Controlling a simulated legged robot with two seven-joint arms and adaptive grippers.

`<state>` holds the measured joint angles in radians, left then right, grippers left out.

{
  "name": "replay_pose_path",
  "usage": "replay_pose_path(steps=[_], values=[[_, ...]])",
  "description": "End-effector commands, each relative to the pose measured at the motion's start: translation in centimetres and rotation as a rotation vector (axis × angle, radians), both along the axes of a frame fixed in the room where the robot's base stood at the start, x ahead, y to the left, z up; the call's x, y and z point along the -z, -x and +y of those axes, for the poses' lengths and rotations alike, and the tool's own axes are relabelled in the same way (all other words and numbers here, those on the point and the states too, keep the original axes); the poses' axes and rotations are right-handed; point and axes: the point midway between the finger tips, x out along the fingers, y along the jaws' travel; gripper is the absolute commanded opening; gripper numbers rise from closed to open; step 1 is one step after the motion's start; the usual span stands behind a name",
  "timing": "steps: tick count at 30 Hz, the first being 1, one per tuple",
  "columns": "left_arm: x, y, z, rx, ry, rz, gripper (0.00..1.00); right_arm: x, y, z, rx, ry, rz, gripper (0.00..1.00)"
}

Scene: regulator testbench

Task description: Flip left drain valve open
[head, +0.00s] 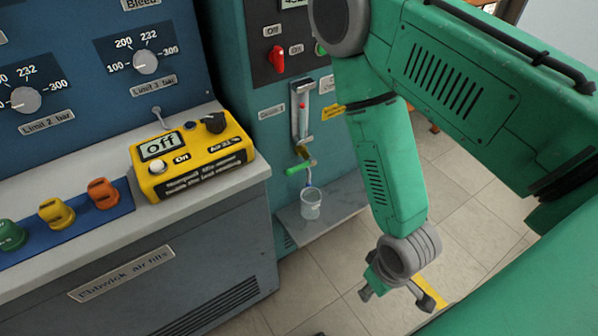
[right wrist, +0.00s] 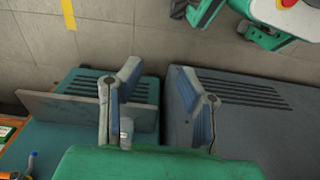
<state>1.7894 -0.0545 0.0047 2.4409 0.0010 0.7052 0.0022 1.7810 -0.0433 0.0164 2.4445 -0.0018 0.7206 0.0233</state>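A small valve with a green lever (head: 299,168) sits low on the blue-green cabinet in the head view, below a clear vertical tube. Its lever lies roughly level, pointing left. A clear beaker (head: 311,205) stands below it on a small grey shelf. I see only this one such valve. My right gripper (head: 397,293) hangs over the floor, right of and below the valve, touching nothing. In the right wrist view its two fingers (right wrist: 165,88) are apart with nothing between them. My left gripper is in neither view.
A yellow box reading "off" (head: 190,155) sits on the grey bench ledge, left of the valve. Coloured knobs (head: 57,213) are farther left. A red switch (head: 276,58) is above the valve. The shelf (head: 342,208) juts out under the beaker. Tiled floor (head: 470,180) is open at right.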

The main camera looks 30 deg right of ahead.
Motion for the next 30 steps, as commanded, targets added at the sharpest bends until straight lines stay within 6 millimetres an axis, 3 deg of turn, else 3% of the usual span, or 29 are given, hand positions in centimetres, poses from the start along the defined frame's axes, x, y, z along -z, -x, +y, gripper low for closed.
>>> replay_pose_path(steps=[1,2,8,12,16,20,24,30], values=[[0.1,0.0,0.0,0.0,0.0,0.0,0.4,0.3,0.3,0.7,0.041,-0.027,0.002,0.1],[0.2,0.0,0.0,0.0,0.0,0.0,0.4,0.5,0.4,1.3,0.076,-0.048,0.002,0.0],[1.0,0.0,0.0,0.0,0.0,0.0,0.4,1.8,0.2,8.3,0.54,-0.308,0.014,0.0],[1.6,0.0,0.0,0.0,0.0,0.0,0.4,1.2,-2.5,12.7,0.994,-0.534,0.039,0.0],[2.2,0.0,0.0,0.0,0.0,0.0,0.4,0.0,-6.6,14.2,1.423,-0.741,0.065,0.0],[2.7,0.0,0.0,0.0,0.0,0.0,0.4,-1.6,-11.6,12.9,1.845,-0.959,0.084,0.0],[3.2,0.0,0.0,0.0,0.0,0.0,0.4,-3.3,-16.5,8.9,2.231,-1.202,0.09,0.0],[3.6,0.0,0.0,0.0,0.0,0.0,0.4,-5.2,-20.4,2.9,2.55,-1.486,0.09,0.0]])
